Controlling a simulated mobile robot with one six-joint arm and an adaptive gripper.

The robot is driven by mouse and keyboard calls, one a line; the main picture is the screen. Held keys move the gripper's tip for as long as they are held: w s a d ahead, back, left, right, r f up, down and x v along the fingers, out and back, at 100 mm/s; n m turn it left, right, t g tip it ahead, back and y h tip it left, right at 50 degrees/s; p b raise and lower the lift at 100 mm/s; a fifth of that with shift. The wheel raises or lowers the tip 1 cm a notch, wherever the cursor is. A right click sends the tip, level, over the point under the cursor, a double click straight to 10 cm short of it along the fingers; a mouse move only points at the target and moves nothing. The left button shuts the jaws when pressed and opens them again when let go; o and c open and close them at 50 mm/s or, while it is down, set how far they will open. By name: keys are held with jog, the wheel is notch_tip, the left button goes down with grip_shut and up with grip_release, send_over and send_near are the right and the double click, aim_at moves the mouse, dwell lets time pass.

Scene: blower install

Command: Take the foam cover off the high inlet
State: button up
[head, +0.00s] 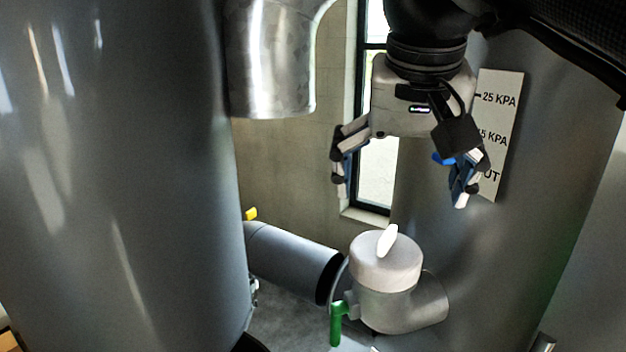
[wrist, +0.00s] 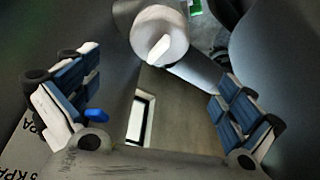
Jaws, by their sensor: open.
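A pale round foam cover (head: 385,263) with a white upright tab (head: 388,240) caps the upturned end of a grey elbow inlet (head: 405,308) at the lower middle of the head view. In the wrist view the cover (wrist: 160,22) is at the top centre, with its tab (wrist: 159,48) pointing down the picture. My gripper (head: 402,190) is open and empty, pointing down, above the cover and clear of it. In the wrist view its two fingers (wrist: 153,108) stand wide apart at left and right. How the cover sits inside the inlet is hidden.
A green-handled valve (head: 337,322) is beside the inlet. A dark open pipe (head: 290,260) lies to its left. A metal duct (head: 270,60) hangs upper left. A large tank (head: 110,180) fills the left, and a sign with KPA markings (head: 500,120) stands close right of my gripper.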

aim_at(388, 234)
jog(key=b+x, duration=0.1)
jog(key=x, duration=1.4)
jog(key=shift+w+f, duration=0.15)
jog(key=shift+f, duration=0.15)
jog(key=shift+a, duration=0.1)
jog(key=c, duration=1)
jog(key=shift+r, duration=0.35)
jog(key=shift+c, duration=0.6)
jog(key=shift+r+p, duration=1.2)
jog(key=shift+p, duration=0.05)
jog(key=shift+c, duration=0.2)
jog(key=shift+r, duration=0.15)
jog(key=shift+r+p, duration=0.5)
jog(key=shift+p, duration=0.1)
jog(key=shift+r, duration=0.1)
